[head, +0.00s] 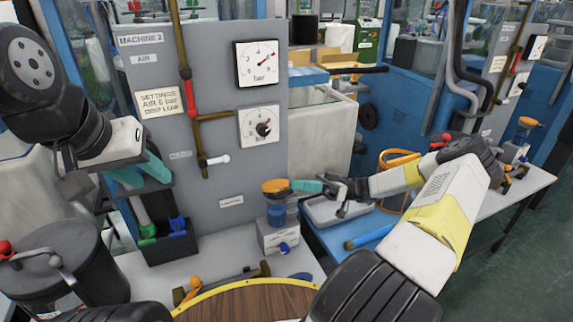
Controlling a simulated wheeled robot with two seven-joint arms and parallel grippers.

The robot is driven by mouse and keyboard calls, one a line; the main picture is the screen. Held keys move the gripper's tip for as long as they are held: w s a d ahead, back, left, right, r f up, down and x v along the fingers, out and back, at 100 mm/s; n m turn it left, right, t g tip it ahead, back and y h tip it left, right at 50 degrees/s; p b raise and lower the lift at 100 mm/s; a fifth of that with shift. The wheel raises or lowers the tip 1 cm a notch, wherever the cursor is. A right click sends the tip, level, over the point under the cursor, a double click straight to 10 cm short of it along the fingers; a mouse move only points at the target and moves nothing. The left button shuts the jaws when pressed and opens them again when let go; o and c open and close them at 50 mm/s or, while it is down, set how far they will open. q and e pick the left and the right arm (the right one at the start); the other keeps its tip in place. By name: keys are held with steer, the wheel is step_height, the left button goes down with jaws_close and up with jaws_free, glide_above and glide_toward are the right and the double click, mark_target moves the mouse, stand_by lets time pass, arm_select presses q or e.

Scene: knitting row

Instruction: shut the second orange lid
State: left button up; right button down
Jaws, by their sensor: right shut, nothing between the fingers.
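An orange lid (275,186) sits on a blue jar (277,210) on a small white box with a blue knob, in front of the grey machine panel. It looks roughly level. Another orange lid (528,122) shows far off at the right, on the other bench. My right gripper (303,186) is shut and empty, its teal fingertips at the right edge of the nearer lid. They look in contact with it or very close. My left gripper (142,172) is at the left, away from the lids, its teal fingers seemingly apart and partly hidden.
The grey panel (215,120) carries two gauges, a brown pipe and a red lever. A black holder (165,225) with green and blue parts stands at the left. A grey tray (335,210) and an orange-rimmed bucket lie right of the jar. A round wooden top is in front.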

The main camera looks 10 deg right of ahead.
steer(key=shift+s+d+f+n+g, duration=0.1)
steer(key=shift+s+f+n+g, duration=0.15)
steer(key=shift+f+n, duration=0.3)
steer(key=shift+s+a+f+n+g, duration=0.1)
steer(key=shift+f+n+g, duration=0.25)
steer(key=shift+f, duration=0.4)
steer(key=shift+s+d+f+n+g, duration=0.1)
steer(key=shift+s+f+n+g, duration=0.1)
steer(key=shift+f+n, duration=0.4)
steer(key=shift+f, duration=0.15)
